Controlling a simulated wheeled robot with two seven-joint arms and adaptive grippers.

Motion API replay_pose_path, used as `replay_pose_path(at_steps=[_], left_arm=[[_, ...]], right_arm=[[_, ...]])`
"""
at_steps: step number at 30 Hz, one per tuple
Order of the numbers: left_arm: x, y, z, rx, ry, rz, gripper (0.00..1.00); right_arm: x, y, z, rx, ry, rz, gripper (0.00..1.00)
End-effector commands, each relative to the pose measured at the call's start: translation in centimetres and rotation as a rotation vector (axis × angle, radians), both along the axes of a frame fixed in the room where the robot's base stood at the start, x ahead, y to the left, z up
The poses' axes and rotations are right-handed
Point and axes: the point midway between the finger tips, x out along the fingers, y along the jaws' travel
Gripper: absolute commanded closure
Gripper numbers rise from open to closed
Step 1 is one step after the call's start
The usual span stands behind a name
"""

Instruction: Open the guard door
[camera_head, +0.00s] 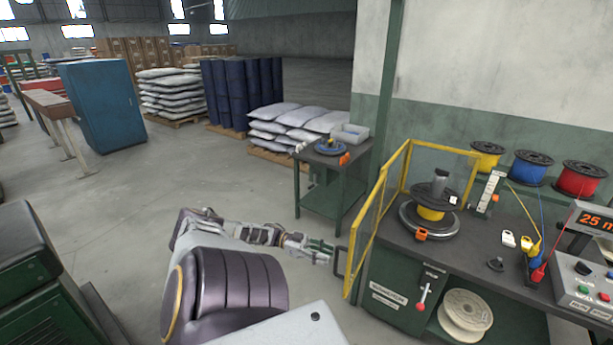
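The guard door (376,226) is a clear panel in a yellow frame at the left end of the workbench. It stands along the bench's left side, and its near edge reaches past the bench front. The front of the spool turntable (428,222) is uncovered. A dark handle (340,263) sticks out from the door's left face near its near edge. My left gripper (325,252) is right beside this handle, its fingertips at or touching it. Whether the fingers are closed around the handle is too small to tell. My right gripper is out of view.
A black spool with yellow wire (432,205) sits on the turntable. The workbench (465,252) also carries wire spools and a control box (585,285). A small green table (330,185) stands behind the door.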

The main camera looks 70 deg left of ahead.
Motion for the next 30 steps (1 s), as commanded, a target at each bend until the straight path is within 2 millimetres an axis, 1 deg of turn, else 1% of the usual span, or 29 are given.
replay_pose_path(at_steps=[6, 16, 24, 30], left_arm=[[-1.7, 2.0, 0.0, 0.0, 0.0, 0.001, 0.65], [-3.7, 4.3, 0.0, 0.0, 0.0, 0.001, 0.65], [-4.6, 5.2, 0.0, 0.0, 0.0, 0.0, 0.65], [-4.8, 5.3, 0.0, -0.001, 0.001, 0.0, 0.65]], right_arm=[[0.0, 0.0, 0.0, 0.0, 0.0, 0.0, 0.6], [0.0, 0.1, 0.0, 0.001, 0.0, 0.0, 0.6], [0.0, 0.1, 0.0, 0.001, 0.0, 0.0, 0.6], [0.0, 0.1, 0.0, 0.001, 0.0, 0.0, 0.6]])
